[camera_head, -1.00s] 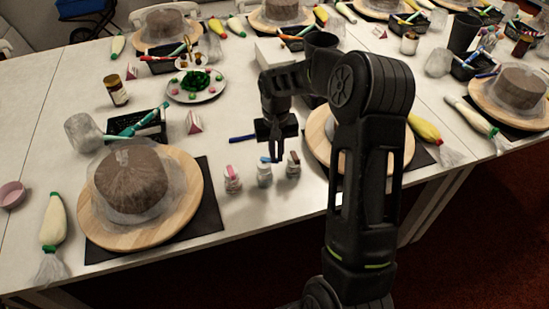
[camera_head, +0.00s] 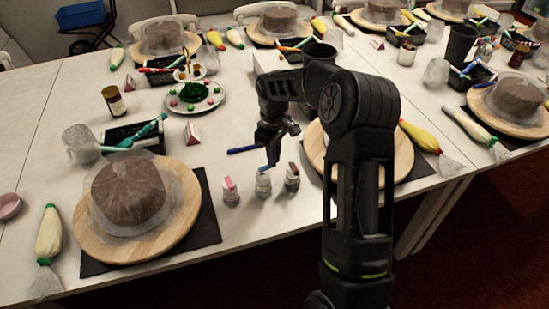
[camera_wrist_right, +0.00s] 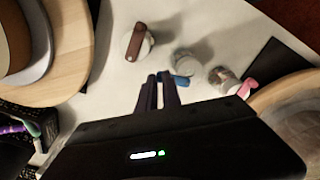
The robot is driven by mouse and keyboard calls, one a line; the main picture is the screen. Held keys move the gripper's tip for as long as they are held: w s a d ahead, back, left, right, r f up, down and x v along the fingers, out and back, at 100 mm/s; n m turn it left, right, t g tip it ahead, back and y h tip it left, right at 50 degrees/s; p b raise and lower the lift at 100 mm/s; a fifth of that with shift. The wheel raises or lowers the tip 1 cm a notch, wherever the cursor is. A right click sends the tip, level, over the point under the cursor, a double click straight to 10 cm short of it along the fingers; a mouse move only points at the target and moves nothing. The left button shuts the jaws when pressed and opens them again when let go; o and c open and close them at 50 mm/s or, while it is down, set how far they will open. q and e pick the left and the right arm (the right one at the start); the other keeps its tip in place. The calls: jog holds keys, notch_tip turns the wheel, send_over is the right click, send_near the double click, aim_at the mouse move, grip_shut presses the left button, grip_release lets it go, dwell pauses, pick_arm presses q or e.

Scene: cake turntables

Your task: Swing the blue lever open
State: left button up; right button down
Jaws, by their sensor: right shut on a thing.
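The small glass jar with the blue lever (camera_head: 263,187) stands between two similar jars near the table's front edge. Its blue lever (camera_head: 270,162) is tilted up toward my right gripper (camera_head: 272,146), which is shut on it just above the jar. In the right wrist view, the blue lever (camera_wrist_right: 181,81) shows beside the tips of my right gripper (camera_wrist_right: 160,82), with the jar (camera_wrist_right: 187,62) just beyond. The fingers partly hide the lever. My left gripper is not in view.
A jar with a pink lever (camera_head: 230,192) stands to the left and one with a brown lever (camera_head: 292,178) to the right, both close by. A dark blue pen (camera_head: 243,150) lies behind. Cake turntables (camera_head: 185,235) stand on both sides.

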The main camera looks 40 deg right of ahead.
dwell(0.4)
jog(key=c, duration=1.5)
grip_release()
jog(key=shift+r, duration=0.15)
notch_tip(320, 180, up, 8)
jog(key=shift+f+b, duration=0.25)
jog(key=shift+b, duration=0.35)
